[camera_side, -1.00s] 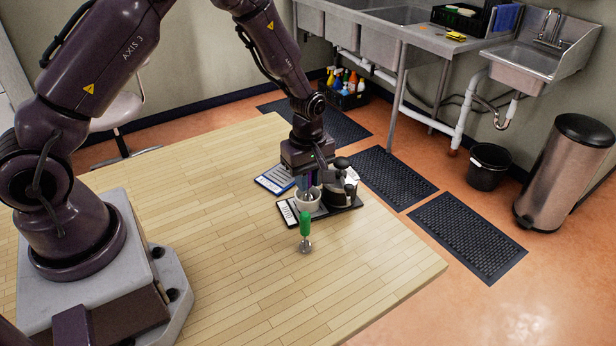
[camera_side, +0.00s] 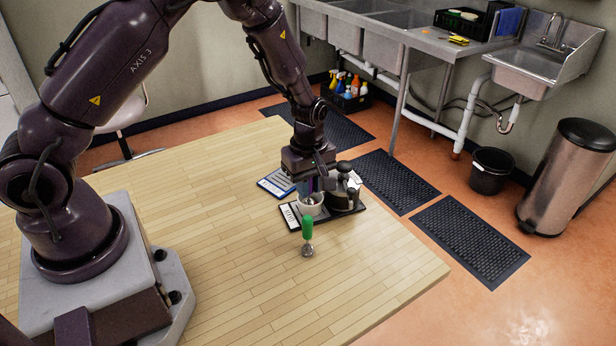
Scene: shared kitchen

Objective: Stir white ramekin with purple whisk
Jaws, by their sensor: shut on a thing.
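The white ramekin (camera_side: 311,207) stands on a dark tray (camera_side: 346,214) near the far right part of the wooden table. My gripper (camera_side: 310,186) points down right over it, shut on the purple whisk (camera_side: 309,193). Only a little of the whisk shows between the fingers. Its lower end reaches down to the ramekin's opening; the ramekin's inside is too small to make out.
A blue-edged card (camera_side: 275,183) and a black-edged card (camera_side: 291,214) lie to the left. The table's (camera_side: 220,260) front is clear.

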